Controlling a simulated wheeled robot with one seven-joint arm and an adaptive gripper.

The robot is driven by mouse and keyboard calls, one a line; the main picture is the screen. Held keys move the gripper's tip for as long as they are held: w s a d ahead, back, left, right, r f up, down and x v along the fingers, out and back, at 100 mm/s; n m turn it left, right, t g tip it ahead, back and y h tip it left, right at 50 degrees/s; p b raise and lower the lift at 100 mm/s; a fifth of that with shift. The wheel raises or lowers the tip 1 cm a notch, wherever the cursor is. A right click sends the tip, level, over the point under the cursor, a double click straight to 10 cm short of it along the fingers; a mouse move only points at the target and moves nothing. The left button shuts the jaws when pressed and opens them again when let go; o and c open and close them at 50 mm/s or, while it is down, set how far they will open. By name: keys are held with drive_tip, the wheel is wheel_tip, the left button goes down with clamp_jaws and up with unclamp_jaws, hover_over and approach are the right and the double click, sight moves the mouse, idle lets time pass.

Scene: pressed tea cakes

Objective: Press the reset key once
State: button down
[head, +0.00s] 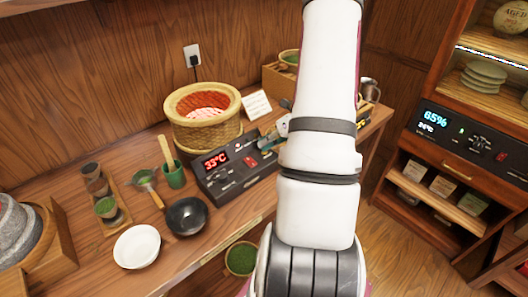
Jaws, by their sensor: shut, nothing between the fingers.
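A dark control box (228,186) with a red display reading 33°C (215,159) stands on the wooden counter, in front of a woven basket. Its sloped face carries small keys and knobs on the left and a red switch (250,161) near its middle. The key labels are too small to read, so I cannot tell which is the reset key. My gripper (268,141) is shut and empty, at the right part of the box. My white arm hides most of it and the box's right end. I cannot tell whether the fingertips touch the box.
The woven basket (206,137) with a red glow inside stands behind the box. A green cup (174,175), a black bowl (187,218) and a white bowl (137,246) are to its left. A cabinet panel (466,137) reading 65% and 24°C is at right, with its own knobs.

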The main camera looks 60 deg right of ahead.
idle(0.4)
drive_tip(key=shift+r+p, duration=0.5)
drive_tip(key=shift+r, duration=0.25)
drive_tip(key=shift+r+p, duration=1.5)
drive_tip(key=shift+r, duration=1)
